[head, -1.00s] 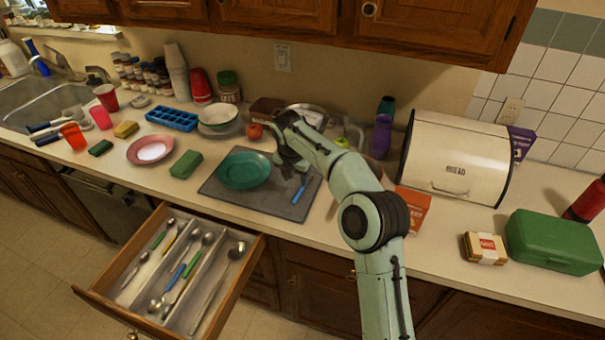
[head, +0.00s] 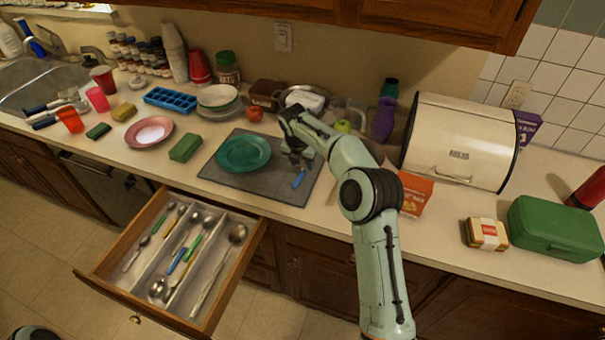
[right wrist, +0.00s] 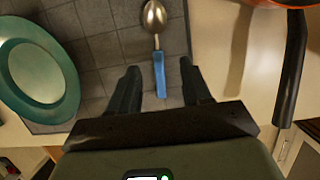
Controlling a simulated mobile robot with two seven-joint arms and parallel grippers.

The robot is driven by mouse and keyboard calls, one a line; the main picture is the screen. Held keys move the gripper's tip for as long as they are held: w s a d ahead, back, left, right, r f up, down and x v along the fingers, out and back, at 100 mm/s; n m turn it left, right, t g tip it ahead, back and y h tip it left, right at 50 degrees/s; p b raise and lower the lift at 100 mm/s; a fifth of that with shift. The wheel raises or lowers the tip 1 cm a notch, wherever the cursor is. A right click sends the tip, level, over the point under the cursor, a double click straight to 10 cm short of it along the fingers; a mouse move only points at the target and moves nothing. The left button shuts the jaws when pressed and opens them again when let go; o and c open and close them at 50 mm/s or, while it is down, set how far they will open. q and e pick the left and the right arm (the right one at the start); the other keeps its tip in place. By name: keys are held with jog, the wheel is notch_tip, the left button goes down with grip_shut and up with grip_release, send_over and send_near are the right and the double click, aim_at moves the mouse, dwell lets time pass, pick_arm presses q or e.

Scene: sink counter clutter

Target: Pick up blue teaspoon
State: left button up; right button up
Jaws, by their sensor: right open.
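A teaspoon with a blue handle (head: 298,179) lies on the dark grey mat, right of a teal plate (head: 243,154). In the right wrist view its metal bowl (right wrist: 155,17) points away and its blue handle (right wrist: 160,76) reaches between the fingers. My right gripper (head: 297,163) is over the mat at the spoon, its fingers open on either side of the handle; they also show in the right wrist view (right wrist: 160,78). I cannot tell if they touch it. Another blue-handled utensil (head: 177,261) lies in the open drawer. My left gripper is not in view.
The open drawer (head: 246,271) with several utensils juts out below the counter. A green sponge (head: 185,147) lies left of the plate. A black-handled pan (right wrist: 290,70) is to the right in the right wrist view. A bread box (head: 457,140) stands further right.

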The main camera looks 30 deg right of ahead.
aim_at(303, 172)
jog(key=x, duration=0.4)
jog(key=shift+w+a+f, duration=0.1)
jog(key=shift+w+f, duration=0.05)
jog(key=shift+f, duration=0.05)
grip_shut()
